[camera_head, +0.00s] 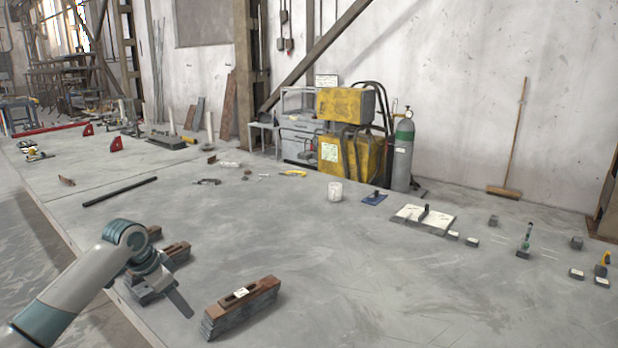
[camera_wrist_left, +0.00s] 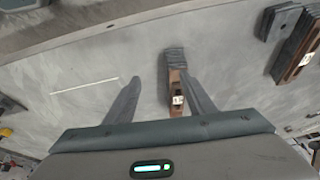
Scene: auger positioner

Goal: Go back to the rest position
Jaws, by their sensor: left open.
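My left gripper (camera_head: 168,292) is at the lower left in the head view, over the near left part of the large grey table (camera_head: 330,265). In the left wrist view my left gripper (camera_wrist_left: 160,77) has its two fingers apart with nothing held between them. A stack of grey plates with a brown slotted block (camera_wrist_left: 176,72) shows beyond the fingers, nearer the right one. In the head view a similar dark and brown stack (camera_head: 176,254) is partly hidden behind the gripper. My right gripper is not in view.
Another brown-topped plate stack (camera_head: 243,306) lies right of my left gripper. A black rod (camera_head: 120,190), a white cup (camera_head: 335,191) and small blocks (camera_head: 472,242) are farther off. The table's left edge (camera_head: 60,232) runs close to my arm. The table's middle is mostly clear.

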